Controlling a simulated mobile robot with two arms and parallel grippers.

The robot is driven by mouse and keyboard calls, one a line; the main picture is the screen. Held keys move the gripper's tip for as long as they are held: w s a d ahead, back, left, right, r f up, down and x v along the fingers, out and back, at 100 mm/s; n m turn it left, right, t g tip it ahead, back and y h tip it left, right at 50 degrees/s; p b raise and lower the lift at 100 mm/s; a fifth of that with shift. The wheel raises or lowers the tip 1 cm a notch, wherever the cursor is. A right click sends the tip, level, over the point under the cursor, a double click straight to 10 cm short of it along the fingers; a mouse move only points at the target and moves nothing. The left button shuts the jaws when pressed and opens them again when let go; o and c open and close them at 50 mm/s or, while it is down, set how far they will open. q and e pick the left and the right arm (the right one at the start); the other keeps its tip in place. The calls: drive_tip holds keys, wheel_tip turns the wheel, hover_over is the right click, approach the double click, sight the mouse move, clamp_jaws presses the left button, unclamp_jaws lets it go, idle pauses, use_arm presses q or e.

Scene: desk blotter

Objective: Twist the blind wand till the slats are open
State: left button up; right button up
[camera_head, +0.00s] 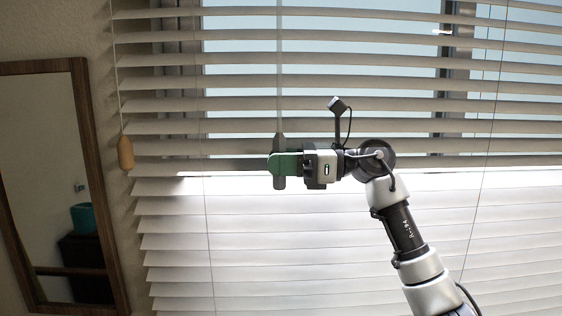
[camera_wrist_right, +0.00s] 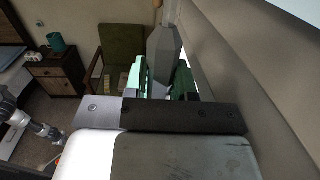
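The blind (camera_head: 330,104) fills most of the head view. In its upper half, pale blue shows through gaps between the slats. In its lower half, the slats look bright white and no view shows between them. The clear wand (camera_head: 279,60) hangs in front of the slats, with a grey handle (camera_head: 280,183) at its lower end. My right gripper (camera_head: 280,163) is shut on this handle, its green fingers across it. In the right wrist view, the faceted grey handle (camera_wrist_right: 163,55) stands between the fingers of the right gripper (camera_wrist_right: 165,82). My left gripper is not seen.
A wooden cord pull (camera_head: 125,153) hangs at the blind's left edge. A framed mirror (camera_head: 55,190) is on the wall at left. The right wrist view shows a green chair (camera_wrist_right: 122,48) and a dark cabinet (camera_wrist_right: 57,76) with a teal bin (camera_wrist_right: 57,43).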

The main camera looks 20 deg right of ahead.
drive_tip(key=shift+c, duration=0.5)
drive_tip(key=shift+m+t, duration=0.3)
drive_tip(key=shift+t, duration=0.1)
drive_tip(key=shift+f+m+t+h+b, duration=0.1)
drive_tip(key=shift+m+t+h+b, duration=0.4)
drive_tip(key=shift+t+h+b, duration=0.15)
drive_tip(key=m+t+h+b, duration=0.1)
drive_tip(key=m+t+h, duration=0.2)
drive_tip(key=t, duration=0.1)
drive_tip(key=shift+s+t, duration=0.1)
drive_tip(key=shift+t, duration=0.15)
drive_tip(key=shift+m+t+h+b, duration=0.8)
drive_tip(key=shift+m+t+h, duration=0.3)
drive_tip(key=shift+m+h, duration=0.35)
drive_tip(key=o, duration=0.9)
